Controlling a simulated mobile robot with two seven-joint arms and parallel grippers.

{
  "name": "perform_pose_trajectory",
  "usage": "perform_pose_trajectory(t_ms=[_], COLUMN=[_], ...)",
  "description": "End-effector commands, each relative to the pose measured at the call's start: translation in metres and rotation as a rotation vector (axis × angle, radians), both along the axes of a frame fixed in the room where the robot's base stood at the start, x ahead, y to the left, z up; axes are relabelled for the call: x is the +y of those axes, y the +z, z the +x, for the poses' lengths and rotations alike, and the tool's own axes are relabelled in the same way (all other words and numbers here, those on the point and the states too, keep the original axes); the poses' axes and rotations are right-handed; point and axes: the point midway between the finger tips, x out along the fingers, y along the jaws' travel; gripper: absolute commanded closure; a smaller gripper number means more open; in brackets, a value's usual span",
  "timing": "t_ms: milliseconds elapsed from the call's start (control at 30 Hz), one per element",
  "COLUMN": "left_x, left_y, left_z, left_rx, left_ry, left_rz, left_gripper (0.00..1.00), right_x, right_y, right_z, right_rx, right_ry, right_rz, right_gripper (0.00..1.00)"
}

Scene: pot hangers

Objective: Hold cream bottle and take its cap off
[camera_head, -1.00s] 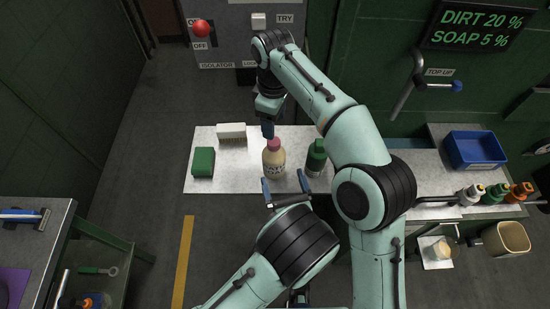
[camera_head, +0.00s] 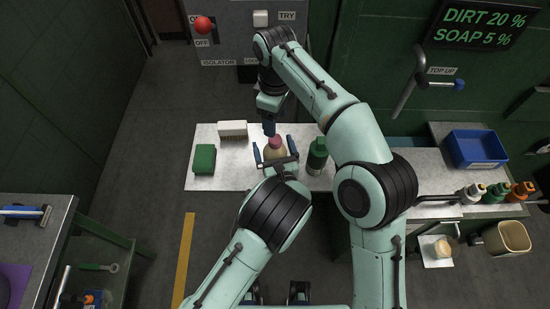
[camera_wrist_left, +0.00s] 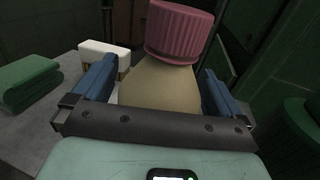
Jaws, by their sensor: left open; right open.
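The cream bottle (camera_head: 276,153) stands upright on the pale bench top. Its ridged pink-red cap (camera_head: 275,141) is on it; the cap also shows large in the left wrist view (camera_wrist_left: 176,30). My left gripper (camera_head: 274,148) is open, with one blue finger on each side of the bottle's body; in the left wrist view (camera_wrist_left: 156,85) gaps show beside the fingers. My right gripper (camera_head: 269,128) is just behind and above the cap, pointing down. Only its blue finger side shows, and the gap between its fingers is hidden. It appears apart from the cap.
A green bottle (camera_head: 317,155) stands close to the right of the cream bottle. A blue bin (camera_head: 474,149) and several small bottles stand farther right.

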Motion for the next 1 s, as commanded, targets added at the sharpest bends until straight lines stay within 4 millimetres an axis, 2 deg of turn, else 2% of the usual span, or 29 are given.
perform_pose_trajectory(t_ms=[33, 67, 100, 333, 467, 567, 1000], left_x=[0.0, -0.0001, -0.0001, -0.0001, -0.0001, -0.0001, -0.0003], left_y=[0.0, 0.0, 0.0, 0.0, 0.0, 0.0, 0.0], left_z=[-0.0001, -0.0002, -0.0002, -0.0004, -0.0005, -0.0005, -0.0006], left_rx=[0.0, 0.0, 0.0, 0.0, 0.0, 0.0, 0.0], left_ry=[0.0, 0.0, 0.0, 0.0, 0.0, 0.0, 0.0], left_rz=[0.0, 0.0, 0.0, -0.001, -0.001, -0.001, -0.001], left_gripper=[0.0, 0.1, 0.23, 0.98, 1.0, 1.0, 1.0], right_x=[0.0, 0.0, 0.0, 0.0, 0.0001, 0.0004, 0.0002], right_y=[0.0, 0.0, 0.0, 0.0, -0.0001, -0.0003, -0.0015], right_z=[0.0, 0.0, 0.0, 0.0, -0.0001, -0.0002, -0.0003], right_rx=[0.0, 0.0, 0.0, 0.0, 0.0, 0.001, 0.002], right_ry=[0.0, 0.0, 0.0, -0.002, -0.061, -0.187, -1.167], right_rz=[0.0, 0.0, 0.0, 0.0, 0.0, 0.0, -0.004], right_gripper=[0.37, 0.37, 0.37, 0.37, 0.37, 0.37, 0.37])
